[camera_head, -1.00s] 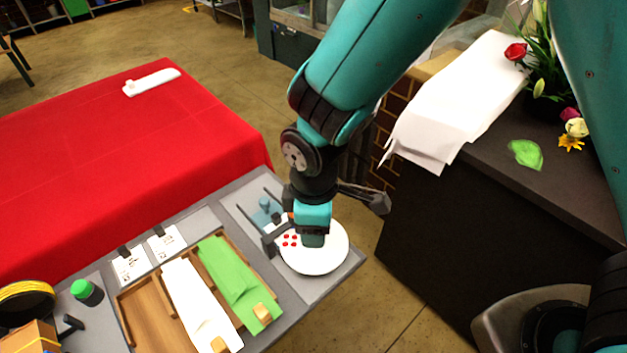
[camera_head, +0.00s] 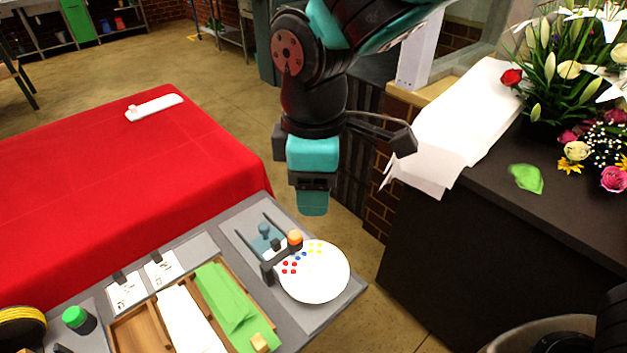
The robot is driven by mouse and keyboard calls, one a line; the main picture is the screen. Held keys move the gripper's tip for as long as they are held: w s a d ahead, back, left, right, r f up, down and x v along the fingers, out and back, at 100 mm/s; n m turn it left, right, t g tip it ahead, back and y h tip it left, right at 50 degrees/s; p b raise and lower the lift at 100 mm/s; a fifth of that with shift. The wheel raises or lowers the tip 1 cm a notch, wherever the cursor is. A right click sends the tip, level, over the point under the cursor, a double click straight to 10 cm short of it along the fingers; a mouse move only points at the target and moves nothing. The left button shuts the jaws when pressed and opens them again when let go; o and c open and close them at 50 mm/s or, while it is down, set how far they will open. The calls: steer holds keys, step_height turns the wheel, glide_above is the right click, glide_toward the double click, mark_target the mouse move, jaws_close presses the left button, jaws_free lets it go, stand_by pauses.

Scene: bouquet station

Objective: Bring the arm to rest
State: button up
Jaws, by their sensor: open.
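My gripper (camera_head: 312,203) hangs from my teal and black arm near the middle of the view, pointing down. It is raised above the grey station top and the white plate, with nothing seen in it. Its fingers are seen edge-on, so the gap between them is hard to make out. The white round plate (camera_head: 318,285) lies below it on the grey top, with red, blue and yellow dots on it. A small orange-topped item (camera_head: 294,239) stands at the plate's upper left edge.
A red-covered table (camera_head: 100,190) is at left, with a white item (camera_head: 155,107) on it. A tray (camera_head: 143,328) holds green and white folded cloth or paper. A dark counter (camera_head: 470,250) at right bears flowers (camera_head: 560,85), a green leaf (camera_head: 526,178) and white paper (camera_head: 455,130).

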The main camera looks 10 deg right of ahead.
steer(key=s+d+r+m+y, duration=0.4)
steer(key=s+d+m, duration=0.4)
steer(key=s+d, duration=0.2)
steer(key=shift+s+r+m, duration=0.3)
steer(key=shift+r+m, duration=0.1)
stand_by(1.3)
